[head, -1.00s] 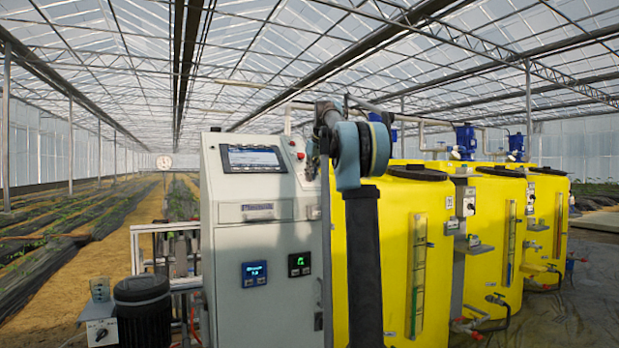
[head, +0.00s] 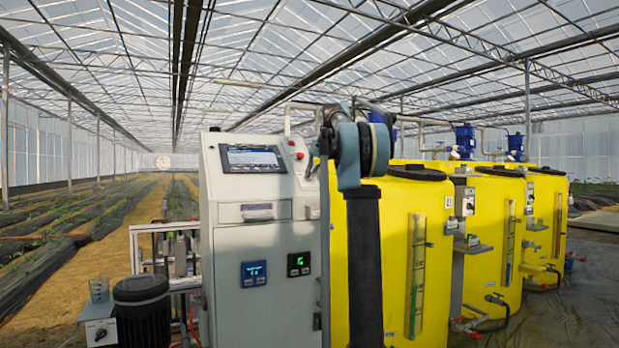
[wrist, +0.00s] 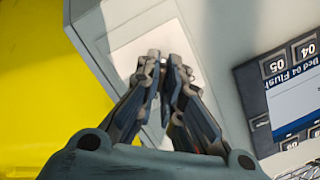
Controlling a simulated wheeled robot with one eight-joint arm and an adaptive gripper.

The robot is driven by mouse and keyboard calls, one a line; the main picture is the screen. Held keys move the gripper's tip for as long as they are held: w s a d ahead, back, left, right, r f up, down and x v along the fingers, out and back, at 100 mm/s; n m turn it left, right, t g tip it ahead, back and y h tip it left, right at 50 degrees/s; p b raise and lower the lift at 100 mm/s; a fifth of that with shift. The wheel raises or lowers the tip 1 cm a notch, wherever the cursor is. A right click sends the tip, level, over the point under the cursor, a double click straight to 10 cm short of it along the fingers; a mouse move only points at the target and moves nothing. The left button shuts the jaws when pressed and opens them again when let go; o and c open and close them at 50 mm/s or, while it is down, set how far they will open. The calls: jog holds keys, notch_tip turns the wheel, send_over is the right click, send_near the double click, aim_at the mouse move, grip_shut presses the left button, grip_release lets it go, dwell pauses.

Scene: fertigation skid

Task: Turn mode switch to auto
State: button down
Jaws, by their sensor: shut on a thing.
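The grey control cabinet (head: 262,225) stands at the centre of the head view, with a sloped top panel. My gripper (head: 311,168) is at the right part of that panel. In the wrist view, my gripper (wrist: 168,64) is closed over a pale plate (wrist: 142,48) on the panel, its fingers nearly together. It is shut on a small part that I take to be the mode switch. The fingers hide almost all of that part, so its pointing direction cannot be read.
A screen (head: 253,158) is left of my gripper, and also shows in the wrist view (wrist: 292,95). A red button (head: 299,155) is close by. Yellow tanks (head: 420,255) stand directly to the right. A beaker (head: 99,289) and a black motor-like cylinder (head: 142,300) are at lower left.

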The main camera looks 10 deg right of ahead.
jog(key=shift+m, duration=0.5)
jog(key=c, duration=1.7)
grip_release()
jog(key=shift+d, duration=0.1)
jog(key=shift+r, duration=0.1)
jog(key=v, duration=1.1)
jog(key=shift+s+d+r, duration=0.15)
jog(key=shift+s+d, duration=0.05)
jog(key=shift+s, duration=0.05)
